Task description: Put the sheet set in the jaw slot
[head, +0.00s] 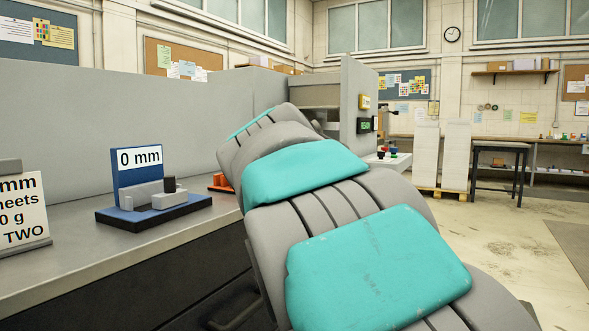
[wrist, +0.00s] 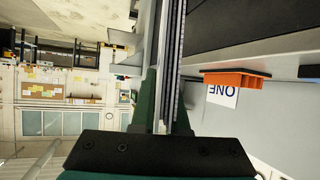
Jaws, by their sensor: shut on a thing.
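My gripper (wrist: 163,112) shows in the wrist view with its dark green fingers shut on the sheet set (wrist: 172,60). The set appears edge-on as a narrow band of pale and dark lines running up from between the fingers. In the head view my arm hides the gripper and the set. A blue gauge (head: 130,178) marked "0 mm" stands on the bench at left, on a black base. Its light grey jaw blocks (head: 170,200) sit low in front with a small dark knob; the slot between them is hard to make out.
A sign card (head: 22,210) stands at the left edge of the grey bench (head: 60,262). An orange holder (wrist: 235,80) with a card reading "ONE" shows in the wrist view; my arm partly covers an orange piece in the head view. Tall paper stacks (head: 426,155) stand behind.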

